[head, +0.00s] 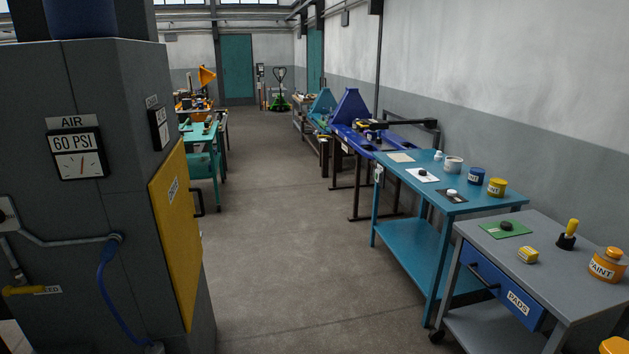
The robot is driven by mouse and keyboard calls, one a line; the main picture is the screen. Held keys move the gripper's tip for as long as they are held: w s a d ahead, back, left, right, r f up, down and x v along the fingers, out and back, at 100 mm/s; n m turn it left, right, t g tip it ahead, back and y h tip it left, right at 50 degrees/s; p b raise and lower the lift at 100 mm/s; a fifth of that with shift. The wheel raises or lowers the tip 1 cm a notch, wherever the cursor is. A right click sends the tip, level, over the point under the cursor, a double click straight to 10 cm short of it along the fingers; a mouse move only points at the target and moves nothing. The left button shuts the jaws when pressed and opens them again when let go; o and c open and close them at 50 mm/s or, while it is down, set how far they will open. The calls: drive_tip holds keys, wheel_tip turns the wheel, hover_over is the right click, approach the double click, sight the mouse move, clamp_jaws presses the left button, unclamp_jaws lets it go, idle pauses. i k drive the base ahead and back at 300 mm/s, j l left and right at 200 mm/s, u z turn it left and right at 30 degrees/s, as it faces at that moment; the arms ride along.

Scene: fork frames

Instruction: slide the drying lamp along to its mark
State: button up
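I cannot single out the drying lamp with certainty. An orange, tilted head (207,76) stands up over the far benches at the left of the aisle; it may be a lamp, but it is too small to tell. A dark horizontal arm (405,123) reaches over the blue bench at the right; its kind is unclear. I cannot make out a mark for the lamp. My gripper is not in view.
A grey pillar (90,230) with a yellow board (176,235) fills the near left. A teal table (430,187) with small pots and a grey wheeled cart (535,222) with a paint jar (607,265) line the right wall. The floor aisle (285,220) between is clear.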

sight(371, 124)
drive_tip(key=i, duration=2.8)
drive_tip(key=i+l, duration=0.1)
drive_tip(key=i, duration=2.7)
drive_tip(key=i+u, duration=0.35)
drive_tip(key=i, duration=0.25)
drive_tip(key=i+l+u, duration=0.3)
drive_tip(key=i, duration=0.3)
